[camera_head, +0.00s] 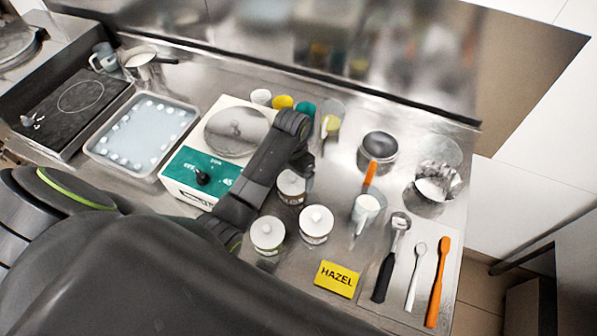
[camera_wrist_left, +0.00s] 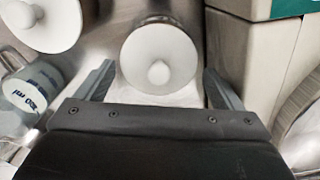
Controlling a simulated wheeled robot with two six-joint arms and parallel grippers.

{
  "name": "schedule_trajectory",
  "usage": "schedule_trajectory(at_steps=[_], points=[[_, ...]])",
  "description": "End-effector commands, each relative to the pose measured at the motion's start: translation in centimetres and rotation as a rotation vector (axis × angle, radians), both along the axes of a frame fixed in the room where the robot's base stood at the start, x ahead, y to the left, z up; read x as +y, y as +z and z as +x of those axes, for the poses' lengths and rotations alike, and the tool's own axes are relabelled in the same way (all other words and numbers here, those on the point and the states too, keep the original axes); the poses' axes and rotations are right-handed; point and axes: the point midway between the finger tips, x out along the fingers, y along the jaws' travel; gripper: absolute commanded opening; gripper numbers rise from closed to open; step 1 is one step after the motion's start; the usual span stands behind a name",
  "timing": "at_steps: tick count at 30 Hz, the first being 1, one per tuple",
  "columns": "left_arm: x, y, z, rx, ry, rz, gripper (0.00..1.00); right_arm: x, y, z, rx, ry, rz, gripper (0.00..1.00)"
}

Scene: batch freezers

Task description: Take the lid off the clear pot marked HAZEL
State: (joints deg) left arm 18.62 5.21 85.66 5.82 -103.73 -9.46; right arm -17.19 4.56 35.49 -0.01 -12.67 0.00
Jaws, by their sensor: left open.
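Three clear pots with white knobbed lids stand together: a rear pot (camera_head: 291,188), a front-left pot (camera_head: 267,237) and a front-right pot (camera_head: 316,225). A yellow card marked HAZEL (camera_head: 337,279) lies in front of the front-right pot; no marking on the pots is readable. My left gripper (camera_head: 303,166) is open beside the rear pot. In the left wrist view, a white lid (camera_wrist_left: 159,58) shows between its spread fingers, apart from both. Another lid (camera_wrist_left: 42,22) shows at the upper left. My right gripper is out of view.
A white machine with a green panel (camera_head: 195,172) stands left of the pots. A measuring cup (camera_head: 366,211) stands to their right. A dark-handled scoop (camera_head: 386,270), a white spoon (camera_head: 415,275) and an orange spatula (camera_head: 437,283) lie at the right.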

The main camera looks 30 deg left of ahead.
Motion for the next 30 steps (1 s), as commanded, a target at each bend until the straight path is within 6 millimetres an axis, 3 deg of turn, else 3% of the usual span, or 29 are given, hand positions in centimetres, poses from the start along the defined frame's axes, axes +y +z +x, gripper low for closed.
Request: schedule_trajectory(at_steps=[5,9,17,30], points=[[0.0,-0.5,-0.5,-0.001,0.001,0.0,0.89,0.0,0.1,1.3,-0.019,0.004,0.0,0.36],[0.0,-0.5,-0.4,-0.001,0.001,0.0,0.89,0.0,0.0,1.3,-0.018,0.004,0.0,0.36],[0.0,-0.5,-0.4,-0.001,0.001,0.0,0.55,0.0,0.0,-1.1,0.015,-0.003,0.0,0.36],[0.0,-0.6,-0.5,0.002,0.001,0.0,0.0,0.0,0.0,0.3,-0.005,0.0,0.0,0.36]])
